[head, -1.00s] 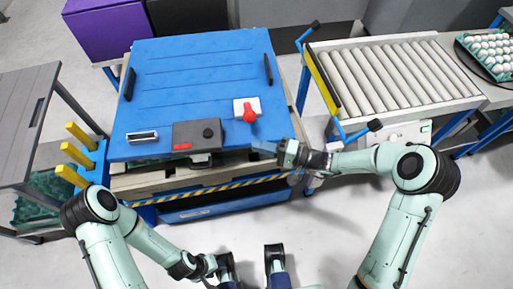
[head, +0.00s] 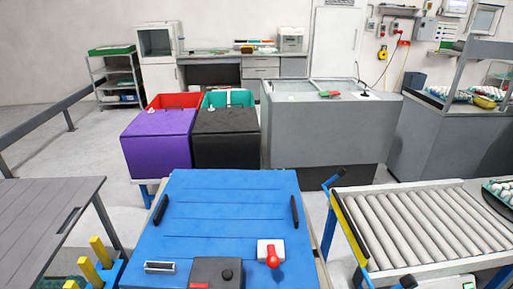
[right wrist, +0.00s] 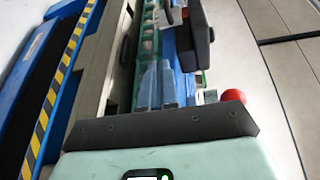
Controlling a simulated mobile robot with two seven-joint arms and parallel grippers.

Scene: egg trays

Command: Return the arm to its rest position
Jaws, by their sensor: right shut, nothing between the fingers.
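My right gripper (right wrist: 157,68) shows in the right wrist view as two blue-grey fingers side by side, shut with nothing between them. It is beside the edge of the blue-topped machine (head: 228,215); whether it touches anything there I cannot tell. Neither arm shows in the head view now, and my left gripper is out of sight.
A roller conveyor (head: 420,222) stands right of the machine, and a grey table (head: 45,215) left. The machine top carries a red knob (head: 272,258) and a dark box (head: 216,272). Purple (head: 158,145) and black (head: 226,140) bins and a grey cabinet (head: 325,125) stand behind.

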